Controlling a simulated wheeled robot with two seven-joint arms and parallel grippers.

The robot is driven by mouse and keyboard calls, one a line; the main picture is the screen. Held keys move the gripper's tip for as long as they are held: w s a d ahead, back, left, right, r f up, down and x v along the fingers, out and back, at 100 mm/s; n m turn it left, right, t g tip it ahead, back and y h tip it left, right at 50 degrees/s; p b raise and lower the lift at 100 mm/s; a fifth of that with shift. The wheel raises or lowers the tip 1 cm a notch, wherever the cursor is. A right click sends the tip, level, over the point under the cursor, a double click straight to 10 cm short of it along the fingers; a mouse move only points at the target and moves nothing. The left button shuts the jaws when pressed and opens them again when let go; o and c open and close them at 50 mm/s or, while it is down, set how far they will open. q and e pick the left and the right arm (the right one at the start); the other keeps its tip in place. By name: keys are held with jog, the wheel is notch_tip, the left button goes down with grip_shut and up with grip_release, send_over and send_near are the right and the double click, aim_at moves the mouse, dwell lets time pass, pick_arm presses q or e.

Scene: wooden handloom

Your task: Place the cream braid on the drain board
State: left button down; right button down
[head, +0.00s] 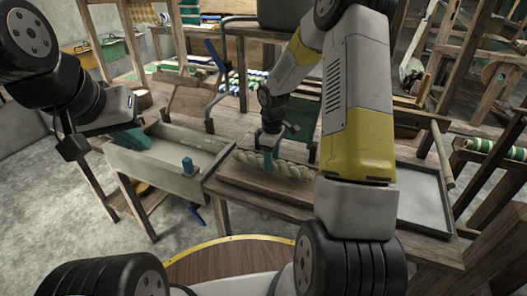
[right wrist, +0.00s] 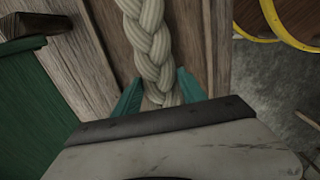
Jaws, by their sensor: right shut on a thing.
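My right forearm hides the braid's right end. My left gripper (head: 136,139), with teal fingers, is above the trough's left end, holding nothing visible; its opening is unclear.
A shallow grey tray (head: 422,200) is at the right. Loom frames and wooden posts crowd the back and right. A round wooden table top (head: 220,262) is in front.

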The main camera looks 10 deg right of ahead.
jog(key=shift+f, duration=0.9)
jog(key=c, duration=0.7)
grip_release()
jog(key=shift+f, duration=0.15)
jog(key=shift+o, duration=0.2)
notch_tip(320, 180, up, 12)
jog(key=shift+f, duration=0.1)
jog(key=s+a+r+m+t+y, duration=0.1)
jog(key=s+r+m+t, duration=0.2)
jog(key=s+r, duration=0.6)
jog(key=s+a+r+m+t+y, duration=0.1)
jog(key=s+r+m+t, duration=0.2)
jog(key=s+r+m, duration=0.4)
jog(key=s+r, duration=0.3)
jog(key=s, duration=0.5)
jog(key=shift+a+r+m, duration=0.15)
jog(key=shift+r+m, duration=0.1)
jog(key=shift+m, duration=0.05)
jog(key=shift+s, duration=0.1)
